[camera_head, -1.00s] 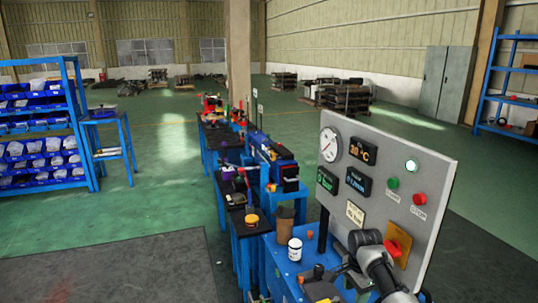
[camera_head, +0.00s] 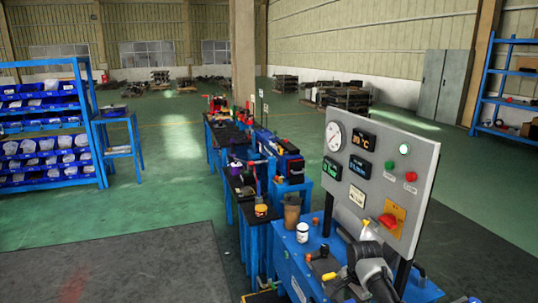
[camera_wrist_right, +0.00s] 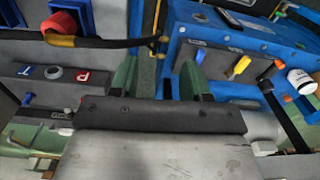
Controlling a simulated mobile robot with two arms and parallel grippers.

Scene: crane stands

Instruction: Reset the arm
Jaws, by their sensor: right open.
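My right arm (camera_head: 369,268), grey and black, comes up from the bottom edge in the head view, in front of the control panel (camera_head: 353,222). Its fingertips cannot be made out there. In the right wrist view my right gripper (camera_wrist_right: 158,78) shows two green fingers standing apart, with nothing visible between them. It is over the blue bench (camera_wrist_right: 190,30), and contact cannot be told. My left gripper is in neither view.
The panel carries a gauge (camera_head: 334,136), displays and a red emergency button (camera_head: 388,220). A white jar (camera_head: 302,232) and a brown cup (camera_head: 291,213) stand left of it. A blue shelf with bins (camera_head: 45,62) is far left. Green floor (camera_head: 180,190) left of the benches is clear.

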